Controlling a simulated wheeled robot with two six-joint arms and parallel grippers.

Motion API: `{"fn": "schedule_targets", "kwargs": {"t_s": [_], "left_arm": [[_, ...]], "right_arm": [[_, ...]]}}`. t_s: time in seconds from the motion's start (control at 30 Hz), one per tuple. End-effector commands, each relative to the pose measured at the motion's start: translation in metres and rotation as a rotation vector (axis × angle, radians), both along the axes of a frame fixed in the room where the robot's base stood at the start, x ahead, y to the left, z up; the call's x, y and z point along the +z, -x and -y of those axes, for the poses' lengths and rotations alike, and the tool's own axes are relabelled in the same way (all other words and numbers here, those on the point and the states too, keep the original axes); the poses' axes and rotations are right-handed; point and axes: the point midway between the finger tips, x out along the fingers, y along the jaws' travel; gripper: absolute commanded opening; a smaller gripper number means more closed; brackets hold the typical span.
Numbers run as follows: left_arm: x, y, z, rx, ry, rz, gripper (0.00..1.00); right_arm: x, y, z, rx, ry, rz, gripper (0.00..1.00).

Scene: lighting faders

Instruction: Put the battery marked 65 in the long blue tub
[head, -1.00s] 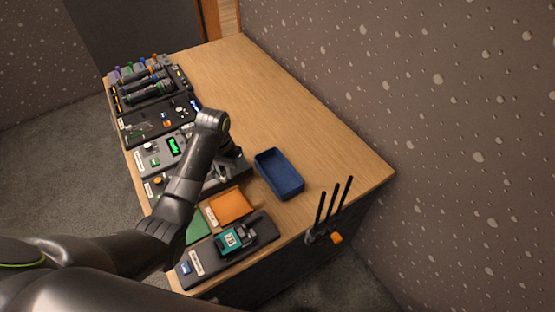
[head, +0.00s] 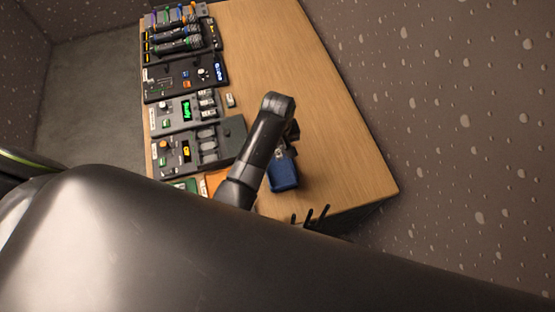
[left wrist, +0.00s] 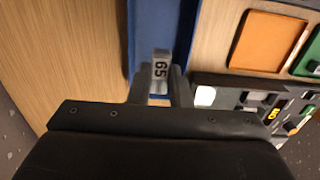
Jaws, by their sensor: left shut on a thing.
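The battery marked 65 (left wrist: 160,68) is a small grey block with its number facing the left wrist camera. My left gripper (left wrist: 160,82) is shut on it, a finger on each side. In the head view my left gripper (head: 291,138) is partly hidden behind my wrist.
A device with a green display (head: 187,111) and one with a yellow display (head: 186,151) stand left of the tub. A small block (head: 230,100) lies on the desk. An orange tray (left wrist: 268,41) is beside the tub. The desk (head: 310,90) is bare beyond the tub.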

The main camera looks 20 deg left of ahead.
Motion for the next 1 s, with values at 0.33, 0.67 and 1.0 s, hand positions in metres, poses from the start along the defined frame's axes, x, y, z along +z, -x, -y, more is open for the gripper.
{"fn": "schedule_targets", "kwargs": {"t_s": [0.33,0.67,1.0], "left_arm": [[-0.045,0.000,-0.001,-0.002,0.000,-0.002,0.00],[-0.081,0.000,-0.001,-0.002,-0.001,-0.003,0.00],[-0.087,0.000,-0.001,-0.002,0.001,-0.001,0.00]], "right_arm": [[0.002,-0.006,-0.002,0.001,-0.002,0.008,0.00],[0.002,-0.011,-0.003,0.002,-0.003,0.016,0.00],[0.002,-0.010,-0.003,0.002,-0.004,0.015,0.00]]}}
